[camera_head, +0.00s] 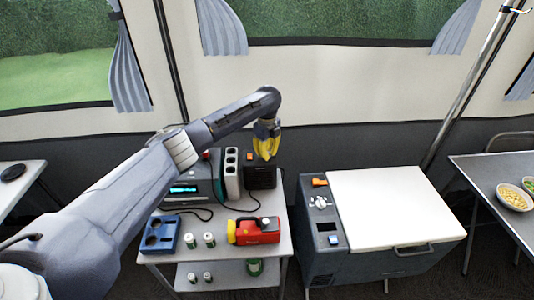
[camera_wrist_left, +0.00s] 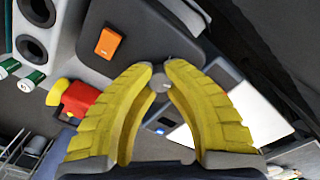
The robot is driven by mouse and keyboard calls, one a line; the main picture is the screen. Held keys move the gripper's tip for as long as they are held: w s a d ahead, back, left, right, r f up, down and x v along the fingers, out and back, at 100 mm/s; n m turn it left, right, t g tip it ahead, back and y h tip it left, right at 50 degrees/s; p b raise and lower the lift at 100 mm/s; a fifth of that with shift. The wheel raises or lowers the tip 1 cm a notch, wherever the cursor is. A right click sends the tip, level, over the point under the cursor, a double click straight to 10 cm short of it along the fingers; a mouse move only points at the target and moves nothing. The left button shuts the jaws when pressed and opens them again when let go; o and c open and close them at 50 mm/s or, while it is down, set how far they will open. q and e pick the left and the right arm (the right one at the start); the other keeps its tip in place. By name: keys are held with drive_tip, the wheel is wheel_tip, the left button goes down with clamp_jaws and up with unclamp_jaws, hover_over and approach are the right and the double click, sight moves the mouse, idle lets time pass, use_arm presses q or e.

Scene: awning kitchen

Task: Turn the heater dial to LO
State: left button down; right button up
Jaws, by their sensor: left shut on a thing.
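The heater (camera_head: 259,177) is a dark box at the back right of the small table. Its dark top panel (camera_wrist_left: 135,28) fills the upper middle of the left wrist view, with an orange switch (camera_wrist_left: 108,41) on it. The heater dial (camera_wrist_left: 161,84) is a small grey knob near the panel's edge. My left gripper (camera_head: 266,158) reaches down over the heater, its yellow fingers pinching the dial between the tips; the grip also shows in the left wrist view (camera_wrist_left: 158,73). The fingers hide part of the dial, and no LO mark is legible. My right gripper is not in view.
A teal-grey unit with a lit display (camera_head: 184,190) and a white block with round openings (camera_head: 232,174) stand left of the heater. A red-yellow lantern (camera_head: 254,231), cans and a blue tray (camera_head: 159,236) lie in front. A white-lidded cooler (camera_head: 392,207) stands right.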

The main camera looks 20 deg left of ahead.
use_arm(q)
drive_tip(key=shift+n, duration=0.4)
drive_tip(key=n, duration=0.5)
drive_tip(key=shift+n, duration=0.4)
drive_tip(key=n, duration=0.3)
drive_tip(key=shift+n, duration=2.1)
drive_tip(key=c, duration=1.1)
unclamp_jaws()
drive_tip(key=shift+c, duration=0.2)
wheel_tip(320, 180, up, 12)
